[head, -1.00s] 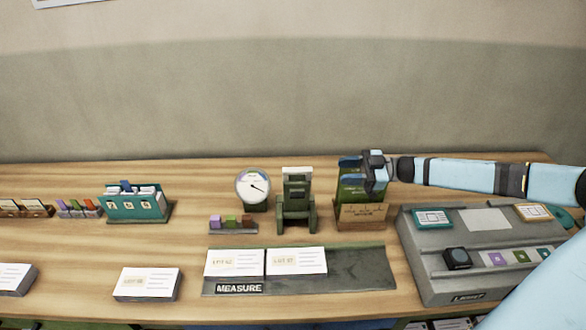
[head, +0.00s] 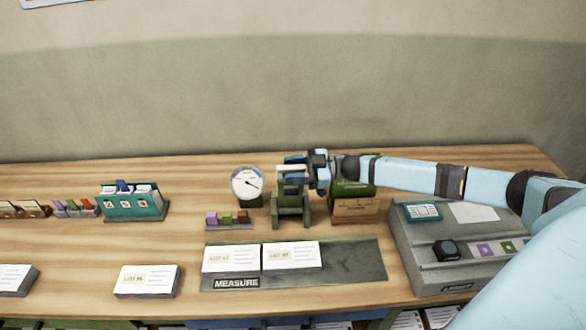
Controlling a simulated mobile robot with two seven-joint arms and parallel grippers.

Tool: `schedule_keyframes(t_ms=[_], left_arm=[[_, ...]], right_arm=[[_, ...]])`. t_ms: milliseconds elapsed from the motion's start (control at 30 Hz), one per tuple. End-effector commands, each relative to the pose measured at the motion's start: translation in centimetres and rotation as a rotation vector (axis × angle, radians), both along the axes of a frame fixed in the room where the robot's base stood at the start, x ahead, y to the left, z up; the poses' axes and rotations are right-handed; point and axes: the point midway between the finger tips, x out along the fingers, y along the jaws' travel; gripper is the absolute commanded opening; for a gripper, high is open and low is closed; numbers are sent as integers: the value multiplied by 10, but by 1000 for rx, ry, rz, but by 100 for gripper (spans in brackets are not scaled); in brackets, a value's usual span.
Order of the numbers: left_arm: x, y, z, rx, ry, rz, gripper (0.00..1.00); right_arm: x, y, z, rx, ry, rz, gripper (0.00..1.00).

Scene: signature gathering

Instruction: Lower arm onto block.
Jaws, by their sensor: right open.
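A dark green stand (head: 290,207) with a pale top piece (head: 293,170) stands mid-table, next to a round white dial (head: 247,184). My right gripper (head: 291,166) is at the top of this stand, pointing left, with its blue fingers apart around the level of the pale piece. Whether the fingers touch it I cannot tell. The gripper hides part of the stand's upper right. Two paper blocks with labels (head: 230,258) (head: 291,255) lie on the grey MEASURE mat (head: 355,268) in front. My left gripper is not in view.
A green box with a cardboard front (head: 355,206) stands just right of the stand, under my right arm. Small coloured blocks (head: 228,218) sit on a tray to the left. A grey console (head: 430,271) is at the right. A teal card holder (head: 133,205) stands at left.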

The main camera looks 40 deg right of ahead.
Motion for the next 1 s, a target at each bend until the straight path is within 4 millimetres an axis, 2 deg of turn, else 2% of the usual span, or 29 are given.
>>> schedule_keyframes(t_ms=[33, 67, 233, 467, 667, 1000], left_arm=[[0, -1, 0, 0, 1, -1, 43], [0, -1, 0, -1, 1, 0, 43], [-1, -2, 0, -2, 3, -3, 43], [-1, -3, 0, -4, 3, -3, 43], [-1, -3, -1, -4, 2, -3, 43], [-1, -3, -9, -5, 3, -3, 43]], right_arm=[[0, 0, 0, 0, 0, 0, 43], [0, 0, 0, 0, 0, 0, 38], [0, 0, 0, 0, 0, 0, 0], [-1, 0, 0, -2, -3, 0, 0], [-10, 6, -3, -23, -37, 1, 0], [-52, 31, -24, -143, -235, 1, 0]])
